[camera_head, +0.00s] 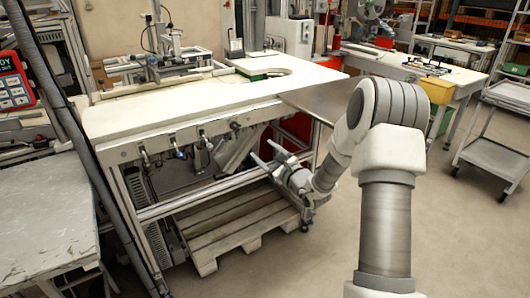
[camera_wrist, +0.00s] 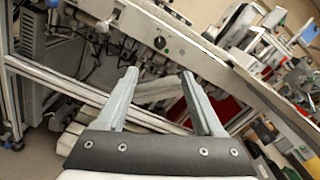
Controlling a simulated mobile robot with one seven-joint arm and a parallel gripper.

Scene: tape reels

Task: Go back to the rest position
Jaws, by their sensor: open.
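My gripper (camera_head: 264,152) is at the end of my arm, low in front of the white workbench (camera_head: 150,122). It points left toward the bench's front side, below the level of the top. In the wrist view my gripper (camera_wrist: 158,75) has its two grey fingers spread apart, with nothing between them. The bench's frame rails and hanging cables show beyond the fingers. I cannot tell from these views how close the fingers are to the frame.
A wooden pallet (camera_head: 240,222) lies on the floor under the bench, below my gripper. A worn grey table (camera_head: 45,215) stands at the left. A grey cart (camera_head: 495,143) and a table with a yellow bin (camera_head: 438,90) stand at the right. Floor between is clear.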

